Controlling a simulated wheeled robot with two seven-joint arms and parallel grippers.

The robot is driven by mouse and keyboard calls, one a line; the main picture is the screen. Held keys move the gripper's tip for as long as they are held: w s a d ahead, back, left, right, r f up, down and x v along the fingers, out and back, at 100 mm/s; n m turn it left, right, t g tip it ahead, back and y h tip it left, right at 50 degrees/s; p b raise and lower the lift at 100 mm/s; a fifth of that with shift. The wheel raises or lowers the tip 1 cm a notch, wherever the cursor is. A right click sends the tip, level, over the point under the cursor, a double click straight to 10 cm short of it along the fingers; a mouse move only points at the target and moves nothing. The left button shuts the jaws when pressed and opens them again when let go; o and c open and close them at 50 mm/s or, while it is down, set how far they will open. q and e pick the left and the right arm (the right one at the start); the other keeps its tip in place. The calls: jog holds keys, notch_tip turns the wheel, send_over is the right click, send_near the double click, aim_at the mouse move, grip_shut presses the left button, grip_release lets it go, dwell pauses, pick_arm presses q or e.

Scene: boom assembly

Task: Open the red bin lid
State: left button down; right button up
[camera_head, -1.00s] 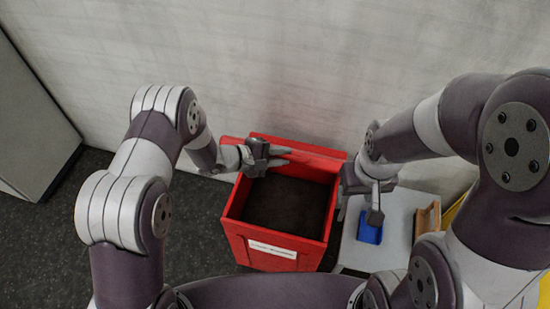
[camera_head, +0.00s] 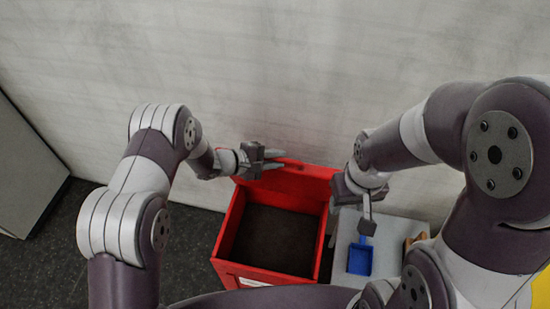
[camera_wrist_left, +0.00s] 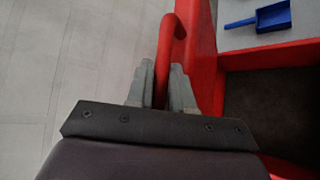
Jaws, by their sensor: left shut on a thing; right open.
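The red bin (camera_head: 222,228) stands in front of the wall with its dark inside in full view. Its red lid (camera_head: 305,180) is raised and stands upright at the back, near the wall. My left gripper (camera_head: 272,158) is at the top left of the lid. In the left wrist view its fingers (camera_wrist_left: 162,82) are shut on a red curved handle (camera_wrist_left: 172,40) at the lid's edge. My right gripper (camera_head: 368,215) is to the right of the bin, over a pale table; it is open, and no held thing shows.
A pale table (camera_head: 345,240) stands right of the bin with a blue dustpan (camera_head: 360,258) on it, also in the left wrist view (camera_wrist_left: 272,18). A brown object (camera_head: 415,240) lies at its right. A grey cabinet (camera_head: 30,165) is at far left.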

pick_arm(q)
jog(key=c, duration=1.1)
grip_release()
jog(key=b+v, duration=0.1)
jog(key=v, duration=1.1)
jog(key=shift+s+a+r, duration=0.2)
jog(key=shift+a, duration=0.1)
